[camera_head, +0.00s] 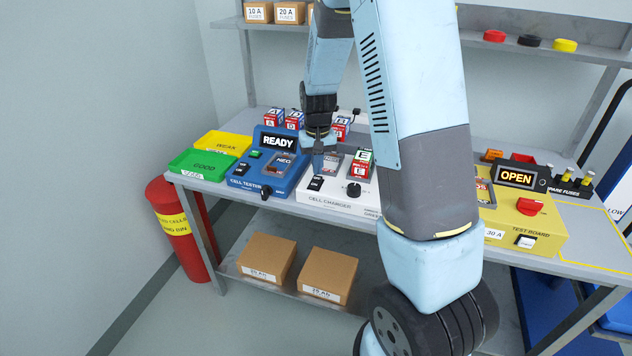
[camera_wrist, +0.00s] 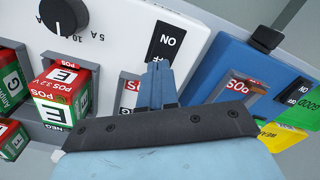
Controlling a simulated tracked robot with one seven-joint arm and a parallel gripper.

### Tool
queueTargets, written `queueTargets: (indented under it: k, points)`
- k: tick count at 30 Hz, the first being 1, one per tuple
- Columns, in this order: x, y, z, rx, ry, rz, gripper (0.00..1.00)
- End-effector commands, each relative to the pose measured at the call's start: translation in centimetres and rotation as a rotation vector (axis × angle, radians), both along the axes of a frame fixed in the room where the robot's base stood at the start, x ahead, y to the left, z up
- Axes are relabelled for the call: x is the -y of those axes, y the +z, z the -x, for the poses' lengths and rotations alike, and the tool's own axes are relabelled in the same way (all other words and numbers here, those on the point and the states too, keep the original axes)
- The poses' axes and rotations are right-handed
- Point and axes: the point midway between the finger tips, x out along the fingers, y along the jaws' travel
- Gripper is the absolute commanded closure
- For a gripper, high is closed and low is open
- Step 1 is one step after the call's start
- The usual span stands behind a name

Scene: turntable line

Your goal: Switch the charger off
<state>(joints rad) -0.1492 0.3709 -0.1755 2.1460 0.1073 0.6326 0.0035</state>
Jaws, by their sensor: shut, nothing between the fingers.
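The white cell charger (camera_head: 330,201) stands on the bench, right of the blue tester. Its black rocker switch (camera_head: 316,183) is at the front left; in the wrist view the switch (camera_wrist: 166,40) shows upside down with ON readable. I cannot tell which side is pressed. Its black knob (camera_head: 354,189) also shows in the wrist view (camera_wrist: 64,14). Cells marked E (camera_head: 362,160) stand in the charger. My gripper (camera_head: 318,172) is shut and empty, pointing down; its fingertips (camera_wrist: 160,66) are right beside the switch's edge. I cannot tell whether they touch it.
The blue cell tester (camera_head: 258,180) with a READY display stands close on the left, with green (camera_head: 202,165) and yellow (camera_head: 226,143) trays beyond. A yellow test board (camera_head: 530,236) showing OPEN stands at the right. Loose cells (camera_head: 275,118) stand behind. My arm hides the bench's middle.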

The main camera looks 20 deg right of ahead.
Motion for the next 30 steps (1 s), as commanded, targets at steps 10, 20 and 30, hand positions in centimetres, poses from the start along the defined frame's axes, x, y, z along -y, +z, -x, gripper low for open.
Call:
queueTargets:
  k: [10,20,30]
  points:
    - [0.0,-0.13,0.0,0.0,0.0,0.0,1.0]
    - [-0.01,-0.53,0.0,0.0,0.0,0.0,1.0]
    - [-0.01,-0.93,0.01,-0.001,0.0,0.0,1.0]
